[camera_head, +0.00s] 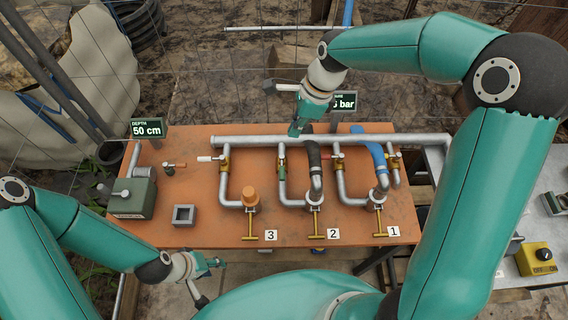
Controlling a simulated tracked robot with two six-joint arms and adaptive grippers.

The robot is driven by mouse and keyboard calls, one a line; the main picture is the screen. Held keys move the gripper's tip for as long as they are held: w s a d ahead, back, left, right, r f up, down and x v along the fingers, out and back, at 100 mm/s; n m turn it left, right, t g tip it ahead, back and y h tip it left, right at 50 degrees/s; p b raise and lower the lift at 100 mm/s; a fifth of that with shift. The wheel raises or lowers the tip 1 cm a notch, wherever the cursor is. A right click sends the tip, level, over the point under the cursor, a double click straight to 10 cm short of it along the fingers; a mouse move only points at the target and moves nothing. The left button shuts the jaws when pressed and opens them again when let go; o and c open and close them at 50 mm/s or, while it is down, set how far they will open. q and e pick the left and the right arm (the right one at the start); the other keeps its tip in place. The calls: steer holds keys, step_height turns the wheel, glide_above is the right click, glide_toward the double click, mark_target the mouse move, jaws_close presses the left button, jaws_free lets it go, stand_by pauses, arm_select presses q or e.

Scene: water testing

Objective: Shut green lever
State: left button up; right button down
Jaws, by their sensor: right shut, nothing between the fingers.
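The green lever (282,168) appears as a small green handle at the brass valve on the middle pipe branch. It points roughly along its pipe, towards the front of the orange board. My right gripper (296,130) is shut and empty, pointing down over the long grey pipe, just behind and slightly right of the green lever. It looks apart from the lever, though the height gap is hard to judge. My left gripper (218,263) is in front of the board's front edge, far from the lever; its fingers are too small to tell open or shut.
A black hose (314,155) and a blue hose (374,152) stand close by. Brass T-handles (316,230) line the front. The orange board (150,232) is clear at front left.

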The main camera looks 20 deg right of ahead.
step_height(320, 180, down, 4)
steer(key=s+d+b, duration=0.2)
steer(key=b, duration=0.6)
glide_toward(282, 169)
steer(key=shift+s+d+r+m, duration=0.15)
steer(key=shift+s+d+r, duration=0.25)
steer(key=shift+d, duration=0.2)
steer(key=shift+s+d+r+m, duration=0.15)
steer(key=shift+s+d+r, duration=0.25)
steer(key=shift+d, duration=0.2)
steer(key=p+x, duration=0.1)
steer(key=x, duration=0.9)
steer(key=shift+w, duration=0.1)
